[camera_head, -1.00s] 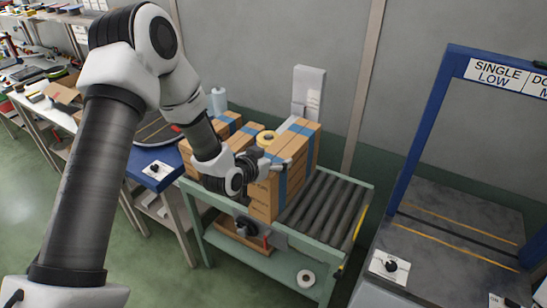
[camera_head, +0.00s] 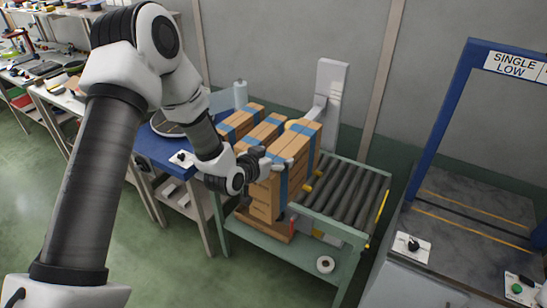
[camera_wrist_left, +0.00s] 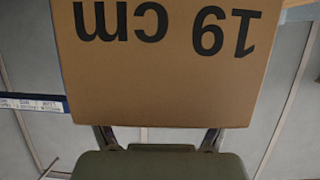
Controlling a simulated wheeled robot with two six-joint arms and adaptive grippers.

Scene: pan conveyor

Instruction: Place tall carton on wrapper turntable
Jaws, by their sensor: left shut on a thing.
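A tall brown carton (camera_head: 266,198) with a blue tape stripe stands upright at the left end of the roller conveyor. My left gripper (camera_head: 283,165) is shut on its upper part. In the left wrist view the carton (camera_wrist_left: 165,85) fills the upper middle, with "19 cm" printed upside down, between the fingers of the gripper (camera_wrist_left: 160,135). The underside of the carton is not clear, so I cannot tell if it touches anything. A dark round disc (camera_head: 172,127), seemingly the wrapper turntable, lies on a blue table at left, partly hidden by my arm. My right gripper is not in view.
More blue-taped cartons (camera_head: 240,119) stand close behind and left of the held one. The conveyor rollers (camera_head: 345,195) to the right are clear. A white post (camera_head: 329,90) rises behind. A blue frame (camera_head: 440,120) with a grey bench stands at right.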

